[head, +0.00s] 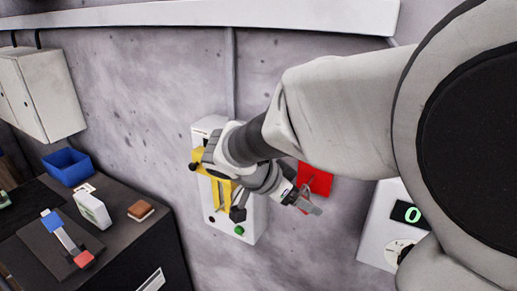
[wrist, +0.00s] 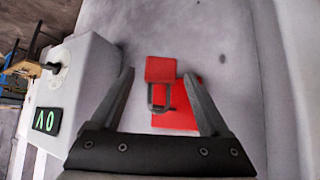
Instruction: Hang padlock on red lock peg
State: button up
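The padlock (wrist: 160,69) has a red body and a grey shackle (wrist: 152,97). In the wrist view its shackle lies over the red plate (wrist: 187,118) on the wall and appears to loop around a small dark peg there; exact contact is hard to tell. The red plate also shows in the head view (head: 317,178), beside my gripper (head: 306,203). In the wrist view my gripper (wrist: 158,74) is open, its fingertips on either side of the padlock body with a gap visible on both sides. I cannot make out the padlock in the head view.
A white box with yellow parts (head: 246,214) is on the wall left of my gripper. A white unit with a green-digit display (head: 405,212) is at right. At left, a dark bench holds a blue bin (head: 68,167) and several small items.

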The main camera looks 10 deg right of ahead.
jog(key=shift+a+r, duration=0.1)
jog(key=b+v, duration=0.1)
jog(key=v, duration=1.5)
jog(key=s+d+f+n+t+y, duration=0.2)
jog(key=s+d+f+n+y, duration=0.6)
jog(key=s+n, duration=0.3)
jog(key=shift+d+f+n, duration=0.75)
jog(key=shift+d+n, duration=0.15)
jog(key=shift+n, duration=0.2)
jog(key=shift+s, duration=0.1)
jog(key=shift+c, duration=0.4)
